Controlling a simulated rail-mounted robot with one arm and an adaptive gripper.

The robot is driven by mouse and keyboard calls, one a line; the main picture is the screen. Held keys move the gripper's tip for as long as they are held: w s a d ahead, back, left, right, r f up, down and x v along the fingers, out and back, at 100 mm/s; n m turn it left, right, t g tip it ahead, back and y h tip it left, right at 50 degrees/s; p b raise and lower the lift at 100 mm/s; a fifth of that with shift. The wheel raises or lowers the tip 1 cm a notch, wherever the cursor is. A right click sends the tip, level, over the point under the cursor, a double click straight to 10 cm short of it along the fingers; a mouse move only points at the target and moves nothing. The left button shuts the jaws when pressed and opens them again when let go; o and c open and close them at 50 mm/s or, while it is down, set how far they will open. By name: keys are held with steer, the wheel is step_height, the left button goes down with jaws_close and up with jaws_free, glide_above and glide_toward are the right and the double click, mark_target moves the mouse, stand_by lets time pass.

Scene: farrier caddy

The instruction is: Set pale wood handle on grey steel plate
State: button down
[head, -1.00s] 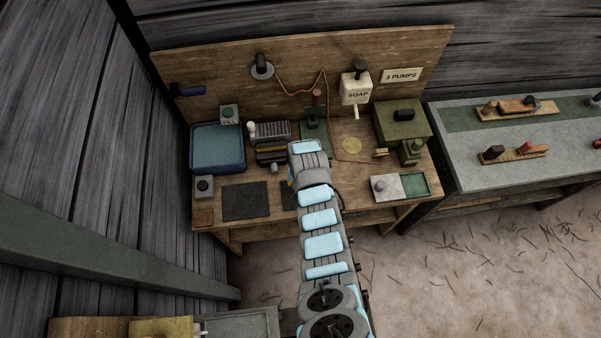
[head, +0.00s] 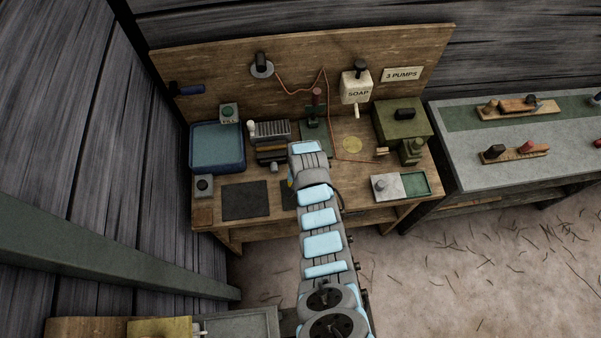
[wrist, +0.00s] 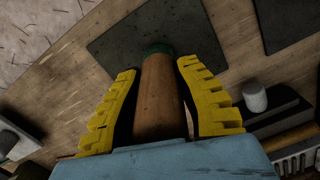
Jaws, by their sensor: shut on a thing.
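My gripper (wrist: 157,68), with yellow ridged fingers, is shut on a wood handle (wrist: 160,105) that looks brown in this light and has a green far end. In the wrist view the handle points toward a dark mat (wrist: 115,48) on the bench; whether it touches the mat I cannot tell. In the head view my arm hides the gripper and the handle. A light grey plate (head: 393,194), which looks like the steel plate, lies at the bench's front right with a small grey knob on it, beside a green tray.
Another dark mat (head: 245,201) lies at the front left, near a blue basin (head: 218,150). A slotted rack (head: 271,131) stands behind my arm's left side. A green box (head: 402,124) and a soap dispenser (head: 356,89) are at the back right. Bare wood shows right of my arm.

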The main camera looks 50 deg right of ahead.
steer(key=shift+f, duration=0.2)
steer(key=c, duration=0.8)
jaws_free()
steer(key=shift+r, duration=0.1)
steer(key=shift+w+d+r, duration=0.1)
steer(key=shift+r, duration=0.4)
steer(key=shift+d+r, duration=0.1)
steer(key=shift+r, duration=5.3)
